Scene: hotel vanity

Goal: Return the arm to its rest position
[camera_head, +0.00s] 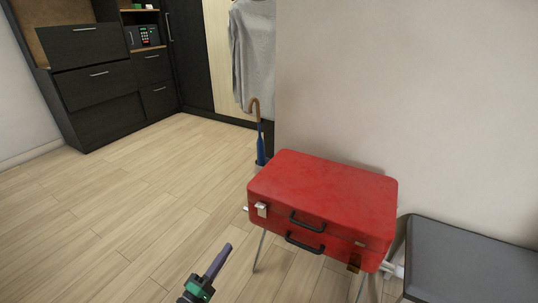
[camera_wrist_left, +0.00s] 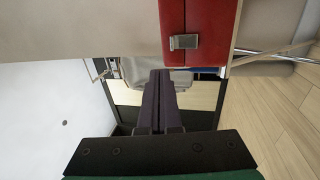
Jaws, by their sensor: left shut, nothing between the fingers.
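My left gripper (camera_head: 227,248) is at the bottom middle of the head view, in front of and to the left of a red suitcase (camera_head: 325,188). Its dark fingers are together, with nothing between them, and it is apart from the suitcase. In the left wrist view the closed fingers (camera_wrist_left: 160,76) point ahead, and a corner of the suitcase with a metal latch (camera_wrist_left: 185,42) shows above them. The suitcase is closed and lies flat on a thin-legged stand (camera_head: 262,250). My right gripper is not in view.
A grey bench (camera_head: 470,262) stands right of the suitcase. A blue umbrella (camera_head: 260,140) with a curved handle stands behind it. Dark drawers (camera_head: 95,85) and a hanging grey garment (camera_head: 255,50) are at the back. The wooden floor (camera_head: 140,200) at the left is clear.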

